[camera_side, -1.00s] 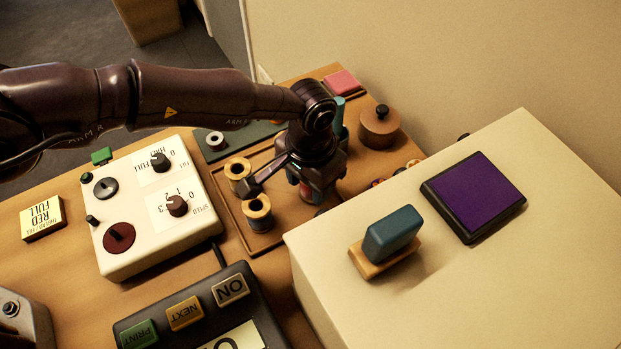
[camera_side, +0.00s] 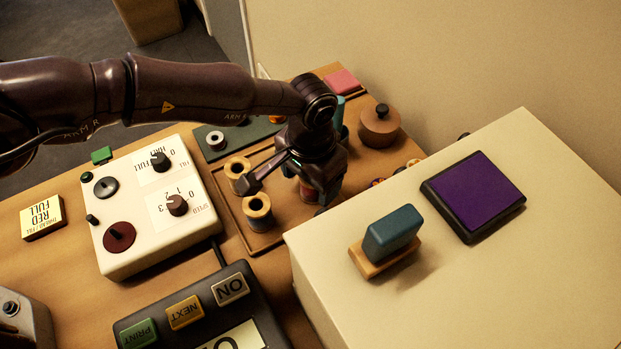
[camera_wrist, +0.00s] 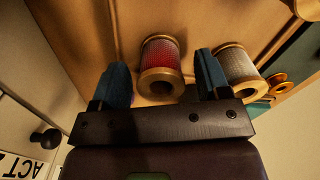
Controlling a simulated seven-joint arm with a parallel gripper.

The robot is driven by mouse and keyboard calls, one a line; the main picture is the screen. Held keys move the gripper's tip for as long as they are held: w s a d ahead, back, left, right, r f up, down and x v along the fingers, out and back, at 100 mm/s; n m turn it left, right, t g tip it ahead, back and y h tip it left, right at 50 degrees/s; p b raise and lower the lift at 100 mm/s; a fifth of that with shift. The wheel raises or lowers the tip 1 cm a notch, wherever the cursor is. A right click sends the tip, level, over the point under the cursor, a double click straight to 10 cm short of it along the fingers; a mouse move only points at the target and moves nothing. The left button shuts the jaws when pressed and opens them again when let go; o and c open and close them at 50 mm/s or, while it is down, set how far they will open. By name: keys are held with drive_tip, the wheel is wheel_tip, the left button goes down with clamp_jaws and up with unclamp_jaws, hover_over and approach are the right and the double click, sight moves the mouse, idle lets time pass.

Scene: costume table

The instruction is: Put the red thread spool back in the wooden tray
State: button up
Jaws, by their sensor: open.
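The red thread spool (camera_wrist: 162,54) stands between the two blue fingers of my gripper (camera_wrist: 160,72) in the wrist view, with a gap on each side. My gripper is open and points down around it. In the side view my gripper (camera_side: 318,186) hides most of the red spool (camera_side: 308,193); only patches of red show. The wooden tray (camera_side: 246,234) lies to the left, holding a tan spool (camera_side: 237,170) and a grey spool (camera_side: 257,208). Part of the tray is hidden behind my gripper, so I cannot tell exactly how far its edge is from the red spool.
A cream control box (camera_side: 158,215) stands left of the tray. A raised cream block (camera_side: 460,280) with a blue-handled stamp (camera_side: 392,233) and a purple pad (camera_side: 474,194) rises at the right. A round brown pot (camera_side: 379,126) stands behind my gripper.

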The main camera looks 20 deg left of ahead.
wheel_tip(320, 180, up, 11)
idle(0.3)
drive_tip(key=s+a+r+n+t+h, duration=0.1)
drive_tip(key=a+r+n+t, duration=0.15)
drive_tip(key=a+r, duration=1.85)
drive_tip(key=s+a+r+n+t, duration=0.1)
drive_tip(key=s+a+r, duration=0.2)
drive_tip(key=s+a, duration=0.6)
drive_tip(key=s+a+f+n+t+y, duration=0.1)
drive_tip(key=s+a+f+n+t, duration=0.1)
drive_tip(key=s+a, duration=0.6)
drive_tip(key=s+f, duration=0.1)
drive_tip(key=s, duration=0.2)
drive_tip(key=shift+s+a, duration=0.35)
